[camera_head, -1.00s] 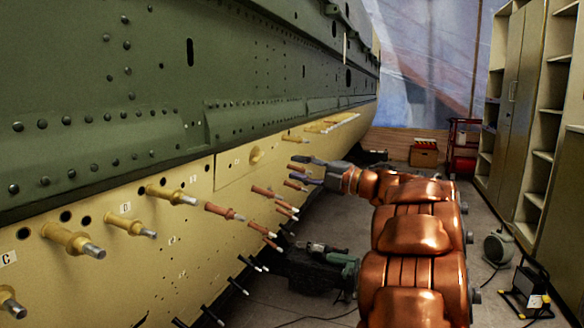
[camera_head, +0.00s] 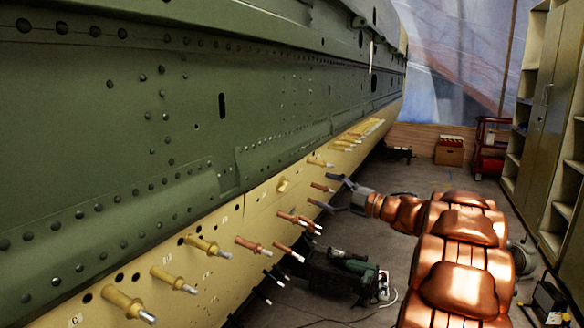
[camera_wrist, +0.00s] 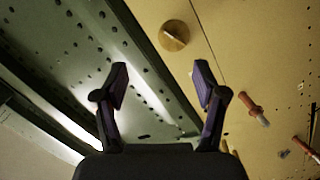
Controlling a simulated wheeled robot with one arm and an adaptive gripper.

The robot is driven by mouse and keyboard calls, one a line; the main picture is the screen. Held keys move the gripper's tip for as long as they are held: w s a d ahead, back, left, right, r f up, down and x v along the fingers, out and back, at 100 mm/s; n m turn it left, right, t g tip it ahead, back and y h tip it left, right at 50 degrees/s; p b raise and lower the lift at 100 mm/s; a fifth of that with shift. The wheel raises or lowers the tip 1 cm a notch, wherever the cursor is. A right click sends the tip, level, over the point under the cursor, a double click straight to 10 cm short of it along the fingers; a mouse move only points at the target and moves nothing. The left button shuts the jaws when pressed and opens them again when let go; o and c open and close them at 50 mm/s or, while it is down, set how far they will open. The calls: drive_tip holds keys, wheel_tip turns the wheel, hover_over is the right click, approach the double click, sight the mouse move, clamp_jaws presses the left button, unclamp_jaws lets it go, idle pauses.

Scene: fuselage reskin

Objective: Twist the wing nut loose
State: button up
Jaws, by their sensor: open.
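The wing nut (camera_wrist: 174,36) is a round brass-coloured disc with a raised bar across it, on the yellow panel in the wrist view. It also shows in the head view as a small yellow knob (camera_head: 283,184) on the lower skin. My gripper (camera_wrist: 161,75) is open and empty. In the wrist view the wing nut lies beyond the fingertips, up and slightly right of the middle between them. In the head view my gripper (camera_head: 328,191) is to the right of the knob, apart from it, with its dark fingers pointing towards the fuselage.
Several copper-coloured pins (camera_head: 290,217) and yellow pins (camera_head: 200,245) stick out of the yellow skin around and below my gripper. A copper pin (camera_wrist: 253,109) lies right of my right finger. A green power tool (camera_head: 350,265) is below. Shelves (camera_head: 560,150) line the right; floor lies between.

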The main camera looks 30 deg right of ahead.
sight(284, 186)
drive_tip(key=w+a+m+g+p, duration=0.1)
drive_tip(key=w+a+m+p, duration=0.5)
drive_tip(key=p, duration=0.8)
drive_tip(key=shift+w+f, duration=0.4)
drive_tip(key=shift+w, duration=1.1)
drive_tip(key=shift+c, duration=0.4)
